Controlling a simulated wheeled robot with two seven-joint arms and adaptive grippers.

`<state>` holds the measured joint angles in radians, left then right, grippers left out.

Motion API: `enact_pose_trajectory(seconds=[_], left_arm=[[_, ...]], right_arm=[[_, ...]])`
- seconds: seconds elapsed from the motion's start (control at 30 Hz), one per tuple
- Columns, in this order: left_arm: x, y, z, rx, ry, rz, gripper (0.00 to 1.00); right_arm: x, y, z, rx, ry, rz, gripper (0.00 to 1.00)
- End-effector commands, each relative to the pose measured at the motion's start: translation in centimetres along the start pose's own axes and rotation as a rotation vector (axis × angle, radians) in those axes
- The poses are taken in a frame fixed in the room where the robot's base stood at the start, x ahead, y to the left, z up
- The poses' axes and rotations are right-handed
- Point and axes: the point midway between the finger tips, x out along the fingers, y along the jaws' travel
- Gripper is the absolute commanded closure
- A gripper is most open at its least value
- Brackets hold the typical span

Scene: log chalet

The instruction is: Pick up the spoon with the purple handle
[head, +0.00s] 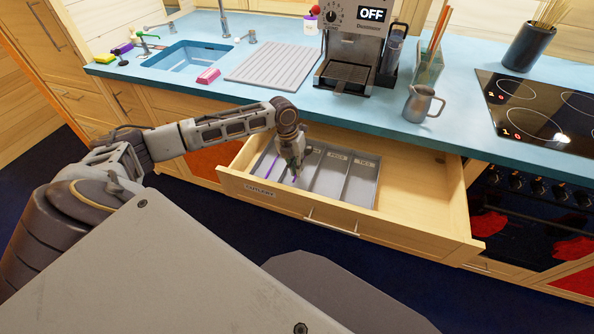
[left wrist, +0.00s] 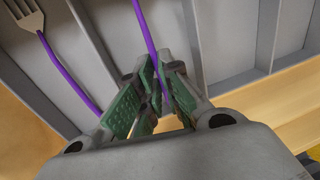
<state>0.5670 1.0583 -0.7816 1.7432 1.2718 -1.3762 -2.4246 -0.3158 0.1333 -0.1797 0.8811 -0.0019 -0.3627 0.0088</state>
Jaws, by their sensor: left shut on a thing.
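My left gripper (head: 293,170) reaches down into a grey cutlery tray (head: 362,183) in the open drawer. In the left wrist view its green-padded fingers (left wrist: 160,80) are shut on a thin purple handle (left wrist: 146,27). The head of this utensil is outside that view, so I cannot tell from it whether it is the spoon. A fork with a purple handle (left wrist: 68,72) lies to the left, apart from the fingers. A purple handle (head: 270,165) also shows small in the tray in the head view. My right gripper is not in view.
The open wooden drawer (head: 418,190) has bare room right of the tray. Above it, the blue counter holds a coffee machine (head: 352,45), a metal jug (head: 420,104), a drying mat (head: 275,65) and a sink (head: 187,56). A hob (head: 540,108) is at the right.

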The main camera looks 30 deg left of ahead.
Motion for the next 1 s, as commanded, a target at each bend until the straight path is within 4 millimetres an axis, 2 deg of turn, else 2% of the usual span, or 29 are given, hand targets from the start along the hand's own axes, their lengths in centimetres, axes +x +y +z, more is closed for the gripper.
enact_pose_trajectory(seconds=[0.2, 0.43, 0.63, 1.0], left_arm=[[-3.4, -0.7, 0.1, 0.000, -0.003, 0.000, 1.00], [-6.1, -1.2, 0.1, 0.000, -0.002, 0.000, 1.00], [-6.9, -1.4, 0.0, -0.001, 0.000, 0.000, 1.00], [-6.9, -1.4, 0.0, -0.001, 0.000, 0.000, 1.00]], right_arm=[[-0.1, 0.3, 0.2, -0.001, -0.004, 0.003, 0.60], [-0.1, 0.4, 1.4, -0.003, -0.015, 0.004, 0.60], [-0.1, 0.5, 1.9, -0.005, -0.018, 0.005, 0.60], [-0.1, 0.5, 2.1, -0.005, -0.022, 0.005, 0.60]])
